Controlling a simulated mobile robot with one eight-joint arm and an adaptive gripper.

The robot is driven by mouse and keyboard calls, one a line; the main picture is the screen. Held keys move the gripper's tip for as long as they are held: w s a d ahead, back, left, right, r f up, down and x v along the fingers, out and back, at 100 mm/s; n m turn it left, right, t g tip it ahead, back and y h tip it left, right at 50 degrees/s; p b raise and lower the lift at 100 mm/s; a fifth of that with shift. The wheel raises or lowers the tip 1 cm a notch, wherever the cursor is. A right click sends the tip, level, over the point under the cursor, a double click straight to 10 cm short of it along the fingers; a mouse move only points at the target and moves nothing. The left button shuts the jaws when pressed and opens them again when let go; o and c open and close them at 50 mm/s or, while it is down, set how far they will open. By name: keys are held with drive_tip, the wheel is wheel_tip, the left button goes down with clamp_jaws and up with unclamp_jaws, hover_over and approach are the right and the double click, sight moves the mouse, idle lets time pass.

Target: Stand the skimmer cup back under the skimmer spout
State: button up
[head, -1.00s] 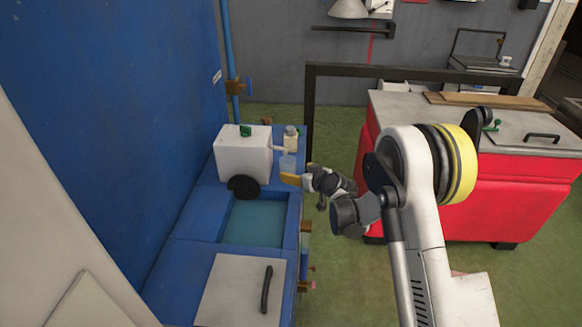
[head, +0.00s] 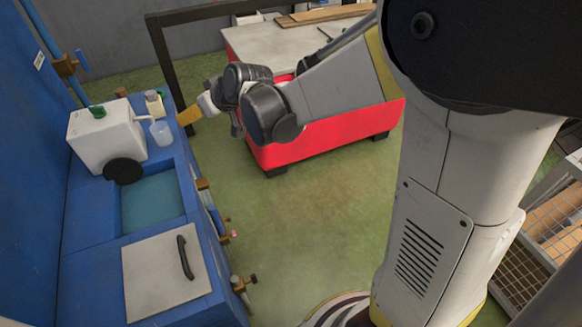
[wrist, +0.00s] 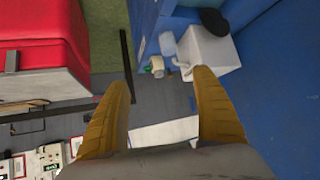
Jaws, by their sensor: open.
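The skimmer is a white box (head: 100,137) with a black disc on its front and a green knob on top, on the blue unit. Its short white spout (head: 144,118) points right. The translucent skimmer cup (head: 161,133) stands upright on the blue ledge at the spout's end; I cannot tell whether it is squarely under it. The cup also shows in the wrist view (wrist: 167,42), beyond the fingers. My gripper (head: 188,116), with yellow fingers, is to the right of the cup and apart from it. In the wrist view my gripper (wrist: 160,80) is open and empty.
A cream bottle (head: 154,102) stands just behind the cup. A water basin (head: 152,202) and a grey lid with a black handle (head: 165,275) lie in front. Brass valves (head: 222,237) stick out from the unit's right side. A red cabinet (head: 320,135) stands behind my arm.

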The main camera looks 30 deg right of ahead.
drive_tip(key=s+d+m+h, duration=0.1)
drive_tip(key=s+d, duration=0.3)
drive_tip(key=s, duration=0.5)
drive_tip(key=s+d+m+g+h, duration=0.1)
drive_tip(key=s+d+h, duration=0.1)
drive_tip(key=s, duration=0.8)
drive_tip(key=s+d+r+m+g+h, duration=0.1)
drive_tip(key=s+d+m, duration=0.1)
drive_tip(key=s+d, duration=0.3)
drive_tip(key=s, duration=0.4)
drive_tip(key=shift+s+d, duration=0.35)
drive_tip(key=shift+r, duration=0.1)
